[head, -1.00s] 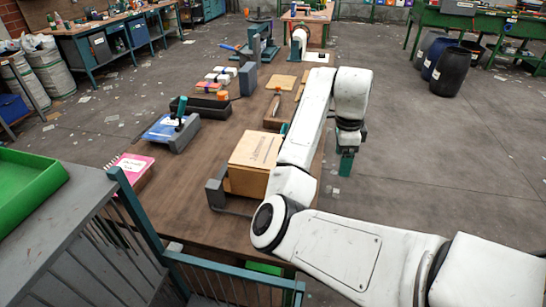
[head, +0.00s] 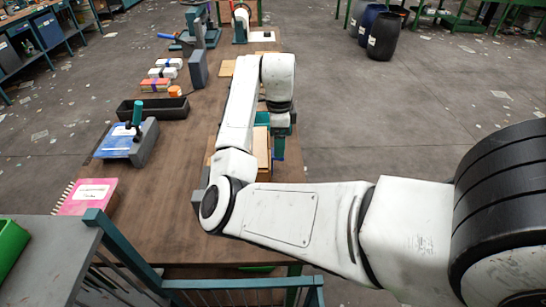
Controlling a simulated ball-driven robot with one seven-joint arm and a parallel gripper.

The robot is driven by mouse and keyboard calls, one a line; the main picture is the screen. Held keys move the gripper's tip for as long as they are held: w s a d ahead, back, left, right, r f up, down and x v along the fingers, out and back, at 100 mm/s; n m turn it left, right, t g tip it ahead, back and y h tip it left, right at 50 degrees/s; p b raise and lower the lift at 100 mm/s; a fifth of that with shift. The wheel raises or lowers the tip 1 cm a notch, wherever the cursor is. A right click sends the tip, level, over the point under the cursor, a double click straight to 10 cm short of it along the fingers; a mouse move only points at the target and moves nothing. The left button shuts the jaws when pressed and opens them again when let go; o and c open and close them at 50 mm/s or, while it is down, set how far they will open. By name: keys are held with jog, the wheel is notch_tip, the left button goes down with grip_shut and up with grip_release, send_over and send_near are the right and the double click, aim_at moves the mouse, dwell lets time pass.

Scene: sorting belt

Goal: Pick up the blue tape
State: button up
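No roll of blue tape can be made out for sure in the head view. A small teal thing (head: 262,118) shows partly behind my arm on the bench; I cannot tell what it is. My gripper (head: 279,150) points down at the right edge of the bench, beside the light wooden box (head: 261,148). Only its teal end shows, small and partly hidden by the wrist. I cannot see whether its fingers are apart or hold anything.
A railing (head: 215,284) stands in front.

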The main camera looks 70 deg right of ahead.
jog(key=shift+f+p, duration=0.65)
jog(key=shift+f, duration=2.2)
jog(key=shift+c, duration=0.5)
jog(key=c, duration=1.1)
jog(key=shift+r, duration=0.15)
jog(key=shift+r+b, duration=0.35)
jog(key=shift+r, duration=0.25)
jog(key=s+a+r, duration=0.3)
jog(key=r, duration=0.1)
jog(key=s+a+r, duration=0.6)
jog(key=s+r, duration=0.1)
jog(key=shift+a+r, duration=0.3)
jog(key=shift+a, duration=0.1)
